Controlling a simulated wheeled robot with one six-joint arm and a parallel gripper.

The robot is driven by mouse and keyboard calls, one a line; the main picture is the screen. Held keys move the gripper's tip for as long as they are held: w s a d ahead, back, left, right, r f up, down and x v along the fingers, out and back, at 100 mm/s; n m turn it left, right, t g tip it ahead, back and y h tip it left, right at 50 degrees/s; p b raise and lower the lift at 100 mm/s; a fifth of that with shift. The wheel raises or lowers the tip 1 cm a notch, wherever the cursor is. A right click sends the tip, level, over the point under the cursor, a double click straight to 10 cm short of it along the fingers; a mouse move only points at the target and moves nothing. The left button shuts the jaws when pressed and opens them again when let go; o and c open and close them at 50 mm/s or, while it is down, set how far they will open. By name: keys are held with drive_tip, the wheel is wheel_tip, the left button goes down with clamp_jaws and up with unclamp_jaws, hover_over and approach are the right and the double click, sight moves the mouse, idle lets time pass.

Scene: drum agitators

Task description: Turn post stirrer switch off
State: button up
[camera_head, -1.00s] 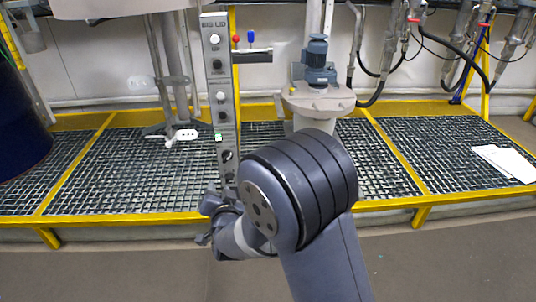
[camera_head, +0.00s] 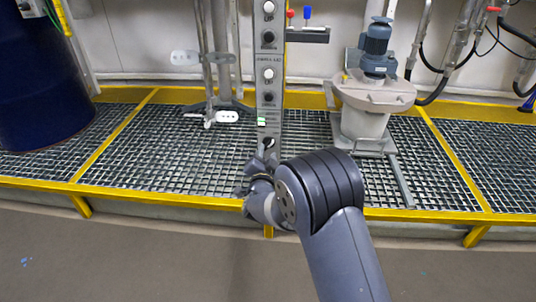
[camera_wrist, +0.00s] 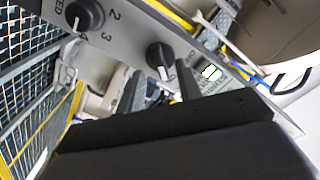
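The grey control post (camera_head: 269,95) stands upright in the head view, with several dark knobs and white buttons on its face. A dark rotary knob (camera_head: 268,143) sits low on it, just above my gripper (camera_head: 260,166). In the wrist view the panel (camera_wrist: 125,32) is tilted. A black knob with a white pointer line (camera_wrist: 160,57) lies ahead of and between my fingertips (camera_wrist: 160,78). My gripper is open, with a gap between its dark fingers; I cannot tell whether they touch the knob. Another black knob (camera_wrist: 85,14), beside printed numbers, sits up and to the left.
Yellow-edged grating (camera_head: 165,150) surrounds the post. A blue drum (camera_head: 40,90) stands at left, and a blue motor (camera_head: 377,45) on a pale drum lid stands at right. Open floor lies in front.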

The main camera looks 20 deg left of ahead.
drive_tip(key=shift+x, duration=1.05)
drive_tip(key=shift+c, duration=0.4)
clamp_jaws()
